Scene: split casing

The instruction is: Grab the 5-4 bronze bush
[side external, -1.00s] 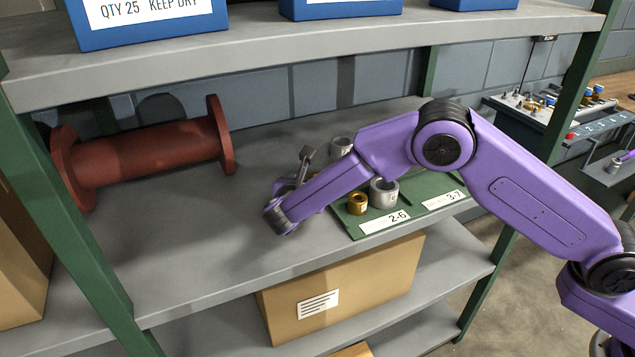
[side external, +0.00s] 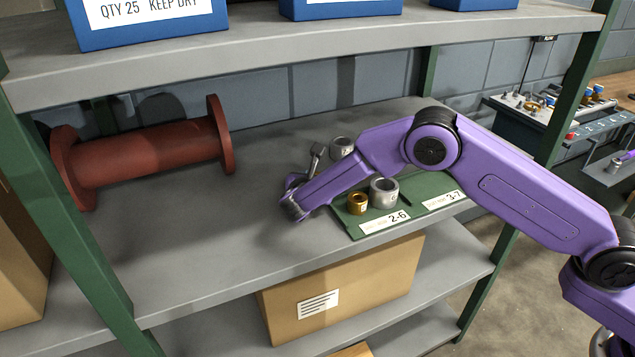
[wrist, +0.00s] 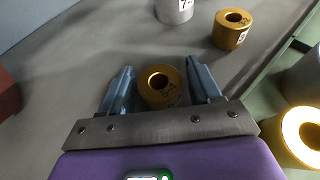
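In the wrist view my gripper (wrist: 161,66) is open, with one blue-grey finger on each side of a bronze bush (wrist: 152,98). The bush stands upright with its bore facing up. A dark marking on its side seems to start with 5, but the rest is too blurred to read surely. Gaps show between the bush and both fingers. In the side view my arm hides the bush between the fingers, and the fingertips are not clearly shown.
A grey bush (wrist: 174,10) marked 7 stands beyond the fingers. A green tray (side external: 412,205) holds a bronze bush (side external: 357,209) and a grey bush (side external: 384,199). A red flanged pipe (side external: 150,155) lies left. An upper shelf (side external: 300,48) overhangs; the shelf surface (side external: 215,235) is clear in front.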

